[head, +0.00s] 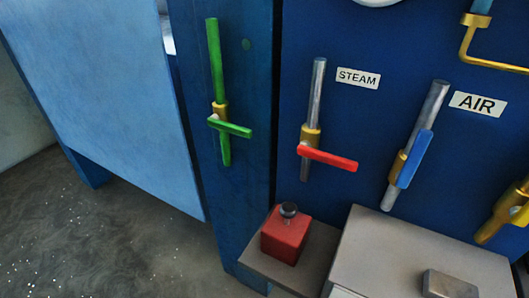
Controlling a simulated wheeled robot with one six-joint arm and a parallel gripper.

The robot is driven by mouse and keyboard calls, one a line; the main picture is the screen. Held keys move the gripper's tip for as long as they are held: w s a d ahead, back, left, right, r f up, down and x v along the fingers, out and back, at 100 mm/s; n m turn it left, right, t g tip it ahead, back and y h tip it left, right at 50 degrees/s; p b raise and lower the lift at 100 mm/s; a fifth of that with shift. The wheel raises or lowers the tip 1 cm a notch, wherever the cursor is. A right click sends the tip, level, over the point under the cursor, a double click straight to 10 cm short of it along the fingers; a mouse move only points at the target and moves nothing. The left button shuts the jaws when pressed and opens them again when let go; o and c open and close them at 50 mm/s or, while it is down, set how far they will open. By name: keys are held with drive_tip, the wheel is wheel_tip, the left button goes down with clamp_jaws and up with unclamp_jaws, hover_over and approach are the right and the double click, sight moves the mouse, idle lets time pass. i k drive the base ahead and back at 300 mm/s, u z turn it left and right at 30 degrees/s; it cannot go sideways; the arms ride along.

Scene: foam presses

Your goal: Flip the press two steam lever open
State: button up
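A red lever (328,158) sits on a brass valve (310,137) in a near-vertical silver pipe (317,88), beside a white label reading STEAM (358,78). The red lever points to the right, tilted slightly down, crosswise to its pipe. No press number is readable, so I cannot tell which press this is. My gripper is not in view.
A blue lever (415,158) near the AIR label (478,103) lies along its pipe. A green lever (229,127) stands crosswise on a green pipe at left. A red block with a knob (286,238) and a grey box (415,250) stand below. Floor is clear at lower left.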

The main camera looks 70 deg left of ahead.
sight(305, 149)
drive_tip(key=u, duration=0.1)
drive_tip(key=k, duration=0.85)
drive_tip(key=u, duration=1.15)
